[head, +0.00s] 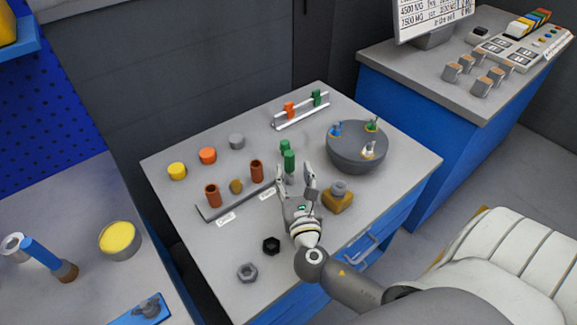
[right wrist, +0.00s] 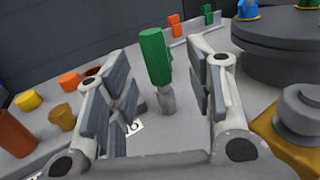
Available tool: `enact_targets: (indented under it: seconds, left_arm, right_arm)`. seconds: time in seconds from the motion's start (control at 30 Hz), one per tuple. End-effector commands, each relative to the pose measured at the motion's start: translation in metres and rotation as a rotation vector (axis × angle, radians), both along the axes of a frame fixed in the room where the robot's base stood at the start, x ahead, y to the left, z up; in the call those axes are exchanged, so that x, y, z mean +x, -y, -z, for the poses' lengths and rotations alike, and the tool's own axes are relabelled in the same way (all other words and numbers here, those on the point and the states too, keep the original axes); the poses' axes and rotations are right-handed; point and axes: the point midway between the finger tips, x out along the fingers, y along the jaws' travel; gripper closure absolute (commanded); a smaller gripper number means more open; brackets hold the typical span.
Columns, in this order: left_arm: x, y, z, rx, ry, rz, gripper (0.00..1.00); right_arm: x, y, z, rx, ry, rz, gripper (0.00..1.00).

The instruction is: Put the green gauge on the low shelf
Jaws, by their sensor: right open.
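The green gauge (head: 289,160) stands upright on the grey table, with a green upper part and a grey lower end. In the right wrist view the green gauge (right wrist: 155,57) leans slightly and shows between my fingers, apart from both pads. My right gripper (head: 295,178) is open and empty, just in front of the gauge; its two fingers also frame the right wrist view (right wrist: 162,90). A blue shelf (head: 24,43) shows at the upper left; I cannot tell whether it is the low shelf. My left gripper is not in view.
A yellow block (head: 338,203) with a grey knob is close to my right finger. A white rail rack (head: 302,118) is behind. A tray (head: 236,203) with brown cups is at left. Two nuts lie in front.

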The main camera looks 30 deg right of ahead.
Motion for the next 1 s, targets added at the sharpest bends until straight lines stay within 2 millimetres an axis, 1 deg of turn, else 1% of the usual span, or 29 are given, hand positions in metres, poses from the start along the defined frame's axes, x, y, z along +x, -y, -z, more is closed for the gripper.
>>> enact_targets:
  seconds: [0.17, 0.33, 0.4, 0.5, 0.6, 0.77, 0.87, 1.0]
  left_arm:
    - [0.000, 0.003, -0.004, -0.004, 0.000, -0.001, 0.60]
    - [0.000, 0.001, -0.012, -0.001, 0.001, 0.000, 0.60]
    - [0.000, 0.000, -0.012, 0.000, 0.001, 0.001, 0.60]
    - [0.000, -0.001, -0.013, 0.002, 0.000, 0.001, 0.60]
    - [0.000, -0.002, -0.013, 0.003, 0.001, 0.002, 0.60]
    - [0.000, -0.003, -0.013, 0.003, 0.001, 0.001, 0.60]
    - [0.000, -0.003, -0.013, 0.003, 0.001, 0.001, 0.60]
    - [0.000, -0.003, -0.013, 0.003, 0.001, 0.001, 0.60]
  right_arm:
    - [0.012, 0.005, -0.002, 0.000, 0.001, -0.001, 0.52]
    - [0.035, 0.012, -0.006, 0.001, 0.003, -0.001, 0.52]
    - [0.044, 0.016, -0.005, 0.000, 0.001, -0.001, 0.52]
    - [0.052, 0.020, -0.004, 0.001, 0.000, -0.002, 0.52]
    - [0.055, 0.022, -0.003, 0.002, 0.000, -0.002, 0.52]
    - [0.055, 0.022, -0.003, 0.002, 0.000, -0.002, 0.52]
    - [0.055, 0.022, -0.003, 0.002, 0.000, -0.002, 0.62]
    - [0.055, 0.022, -0.003, 0.002, 0.000, -0.002, 0.80]
